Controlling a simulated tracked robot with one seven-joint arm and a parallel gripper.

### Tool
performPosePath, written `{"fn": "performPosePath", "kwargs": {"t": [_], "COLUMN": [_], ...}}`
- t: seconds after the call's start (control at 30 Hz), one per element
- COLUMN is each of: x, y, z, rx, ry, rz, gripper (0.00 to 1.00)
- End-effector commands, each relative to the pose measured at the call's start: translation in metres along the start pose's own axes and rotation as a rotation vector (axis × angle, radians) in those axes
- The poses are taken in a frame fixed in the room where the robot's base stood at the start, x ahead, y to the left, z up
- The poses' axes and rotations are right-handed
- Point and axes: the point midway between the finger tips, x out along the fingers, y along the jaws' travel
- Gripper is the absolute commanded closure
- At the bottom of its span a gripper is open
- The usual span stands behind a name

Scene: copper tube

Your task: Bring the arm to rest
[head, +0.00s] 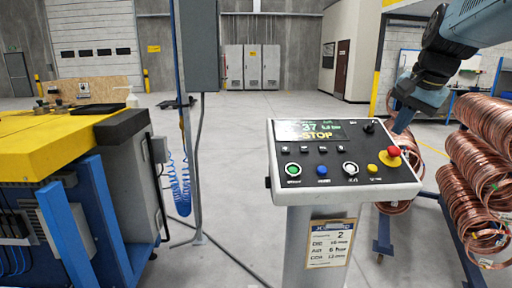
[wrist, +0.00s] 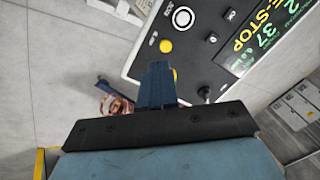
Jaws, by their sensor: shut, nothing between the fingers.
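My arm reaches in from the upper right in the head view. My gripper (head: 402,127) points down above the right end of a control panel (head: 283,190) on a grey post. Its dark fingers are shut with nothing between them, and they look apart from the red mushroom button (head: 391,153) below. In the wrist view my gripper (wrist: 158,66) shows as one closed blue finger pair over the panel (wrist: 195,62). The red button is not visible there; a bit of yellow shows beside the fingers. The panel display (head: 310,130) shows "STOP" in yellow.
Copper tube coils (head: 480,140) sit on a blue rack at the right, close to my arm. A yellow-topped bench (head: 50,140) stands at the left, near a blue post with a grey box (head: 197,45). The floor behind the panel is mostly clear.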

Motion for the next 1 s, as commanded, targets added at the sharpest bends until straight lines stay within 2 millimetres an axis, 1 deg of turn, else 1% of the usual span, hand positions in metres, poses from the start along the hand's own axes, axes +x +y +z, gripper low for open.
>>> {"fn": "performPosePath", "kwargs": {"t": [0.03,0.1,0.17,0.2,0.3,0.4,0.5,0.6,0.7,1.0], "x": [0.002,0.006,0.010,0.013,0.022,0.030,0.038,0.044,0.047,0.048], "y": [0.001,0.004,0.008,0.011,0.022,0.034,0.045,0.053,0.057,0.058], "z": [0.022,0.049,0.070,0.085,0.119,0.147,0.169,0.182,0.189,0.190], "rx": [-0.071,-0.174,-0.264,-0.323,-0.471,-0.607,-0.715,-0.788,-0.825,-0.834], "ry": [0.004,0.013,0.023,0.028,0.044,0.061,0.076,0.085,0.092,0.092], "rz": [0.001,0.005,0.010,0.012,0.018,0.023,0.027,0.029,0.032,0.033], "gripper": [1.00,1.00,1.00,1.00,1.00,1.00,1.00,1.00,1.00,1.00]}}
